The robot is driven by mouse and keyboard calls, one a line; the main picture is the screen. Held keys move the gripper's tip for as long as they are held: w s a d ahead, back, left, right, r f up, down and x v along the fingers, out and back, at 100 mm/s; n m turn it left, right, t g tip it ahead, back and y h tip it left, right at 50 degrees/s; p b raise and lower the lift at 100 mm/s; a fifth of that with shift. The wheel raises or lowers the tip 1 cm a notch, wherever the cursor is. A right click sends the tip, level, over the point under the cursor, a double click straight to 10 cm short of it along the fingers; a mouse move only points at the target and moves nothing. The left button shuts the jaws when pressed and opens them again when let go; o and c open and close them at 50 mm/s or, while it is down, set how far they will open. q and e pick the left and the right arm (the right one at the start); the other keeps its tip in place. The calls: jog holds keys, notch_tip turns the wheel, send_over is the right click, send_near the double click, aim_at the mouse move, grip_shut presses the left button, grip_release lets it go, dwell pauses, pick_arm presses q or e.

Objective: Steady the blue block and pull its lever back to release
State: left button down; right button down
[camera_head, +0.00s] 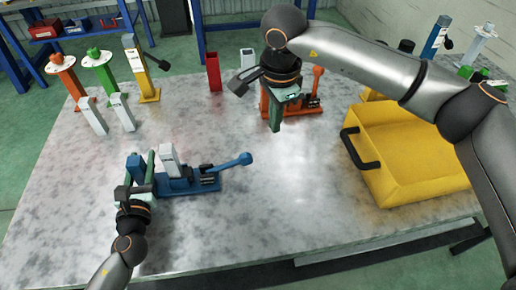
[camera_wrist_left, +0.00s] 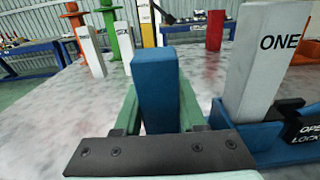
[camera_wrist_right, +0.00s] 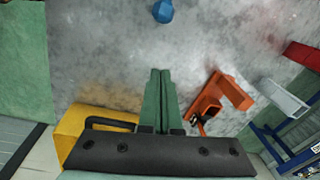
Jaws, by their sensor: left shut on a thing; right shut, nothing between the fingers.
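The blue block (camera_head: 190,184) lies on the table at the left front, with a white upright post (camera_head: 168,158) marked ONE in the left wrist view (camera_wrist_left: 264,60). Its blue lever (camera_head: 232,163) points right and ends in a blue knob, which also shows at the top of the right wrist view (camera_wrist_right: 163,11). My left gripper (camera_head: 142,168) is shut on the blue upright (camera_wrist_left: 156,90) at the block's left end, with a green finger on each side. My right gripper (camera_head: 275,125) is shut and empty above the table, right of and beyond the knob.
An orange block with its lever (camera_head: 292,105) stands close behind my right gripper. A yellow bin (camera_head: 405,160) with a dark handle is at the right. White, green, orange and yellow posts (camera_head: 148,75) stand at the back left. The front middle of the table is clear.

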aim_at(229, 165)
jog(key=f, duration=0.6)
jog(key=w+f, duration=0.1)
jog(key=f, duration=0.2)
jog(key=shift+f, duration=0.35)
jog(key=a, duration=0.1)
jog(key=s+a, duration=0.1)
jog(key=a, duration=0.1)
jog(key=shift+s+a+r, duration=0.2)
jog(key=shift+s+r, duration=0.05)
jog(key=shift+r, duration=0.15)
jog(key=shift+a, duration=0.1)
jog(key=shift+r, duration=0.2)
jog(key=shift+a+r, duration=0.2)
jog(key=shift+r, duration=0.1)
jog(key=shift+a+r, duration=0.25)
jog(key=shift+r, duration=0.2)
